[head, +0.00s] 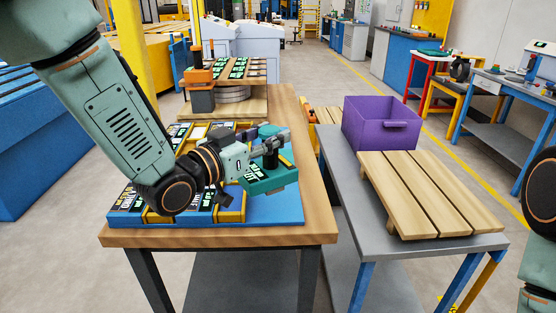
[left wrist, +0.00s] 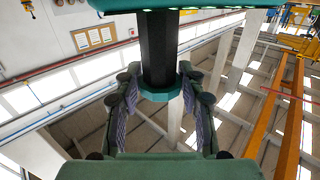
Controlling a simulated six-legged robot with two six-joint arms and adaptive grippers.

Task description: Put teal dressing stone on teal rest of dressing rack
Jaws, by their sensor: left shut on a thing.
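The teal dressing stone (head: 270,183) is a teal block with a green-marked label and a dark upright handle. My left gripper (head: 268,146) is shut on that handle, above the right side of the wooden table. In the left wrist view, the fingers close around the black handle (left wrist: 159,50) from both sides, and a teal collar (left wrist: 160,95) shows between them. A blue base with yellow bars and dark, green-marked labels, perhaps the dressing rack (head: 285,214), lies under my left arm and the stone. A teal rest cannot be made out. My right gripper is out of view.
To the right, a grey table (head: 341,158) holds a purple bin (head: 372,130) and a slatted wooden pallet (head: 420,190).

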